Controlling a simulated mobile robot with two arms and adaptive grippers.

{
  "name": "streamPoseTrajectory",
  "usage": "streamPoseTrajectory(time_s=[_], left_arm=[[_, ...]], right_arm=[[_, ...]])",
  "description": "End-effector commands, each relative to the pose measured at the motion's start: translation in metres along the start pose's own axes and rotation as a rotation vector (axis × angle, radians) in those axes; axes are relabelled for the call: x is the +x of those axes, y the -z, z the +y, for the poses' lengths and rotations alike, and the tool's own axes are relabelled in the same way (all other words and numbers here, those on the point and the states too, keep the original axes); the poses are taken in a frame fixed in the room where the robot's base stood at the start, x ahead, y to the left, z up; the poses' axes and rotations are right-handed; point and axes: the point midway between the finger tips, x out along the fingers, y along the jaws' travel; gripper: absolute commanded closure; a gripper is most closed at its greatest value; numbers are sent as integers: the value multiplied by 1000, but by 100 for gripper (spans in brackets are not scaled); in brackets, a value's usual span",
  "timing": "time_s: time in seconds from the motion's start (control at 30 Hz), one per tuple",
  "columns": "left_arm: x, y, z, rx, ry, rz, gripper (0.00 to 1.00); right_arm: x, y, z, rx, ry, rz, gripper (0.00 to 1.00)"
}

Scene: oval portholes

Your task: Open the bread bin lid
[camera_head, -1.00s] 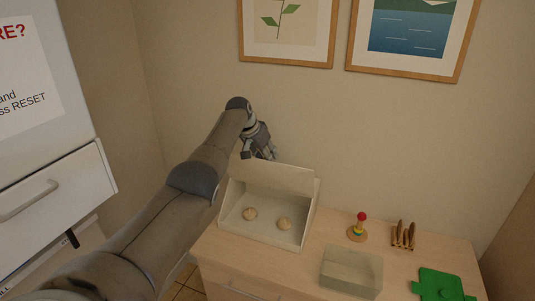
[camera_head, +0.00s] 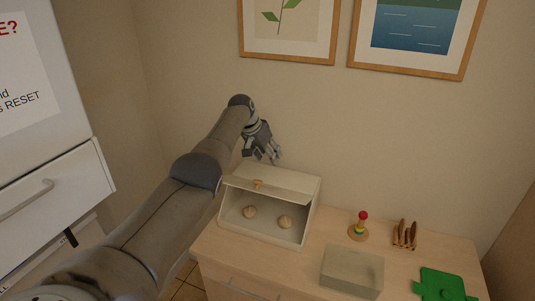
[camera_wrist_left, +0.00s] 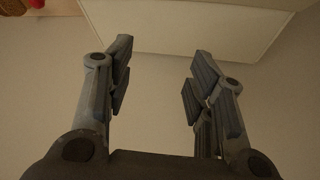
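The cream bread bin (camera_head: 305,212) stands at the back left of the wooden cabinet top. Its lid (camera_head: 285,181) is tilted over the top, with a small wooden knob (camera_head: 257,184) on its front edge. The front of the bin is open, and two round buns (camera_head: 250,212) (camera_head: 285,222) show inside. My left gripper (camera_head: 266,156) is just behind and above the lid, near the wall. In the left wrist view its fingers (camera_wrist_left: 163,55) are spread with nothing between them, and a pale panel lies beyond them. Contact with the lid cannot be told. My right gripper is out of view.
Right of the bin are a pale box (camera_head: 352,270), a toy with a red ball (camera_head: 361,226), a rack with brown pieces (camera_head: 405,235) and a green board (camera_head: 443,285). The wall with framed pictures (camera_head: 415,35) is close behind. A white drawer unit (camera_head: 50,190) stands at the left.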

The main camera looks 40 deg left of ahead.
Motion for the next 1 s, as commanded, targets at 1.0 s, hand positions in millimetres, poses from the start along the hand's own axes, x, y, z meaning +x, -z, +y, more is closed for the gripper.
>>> streamPoseTrajectory(time_s=[1.0], left_arm=[[-88,2,-2,0,0,3,51]], right_arm=[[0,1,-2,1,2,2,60]])
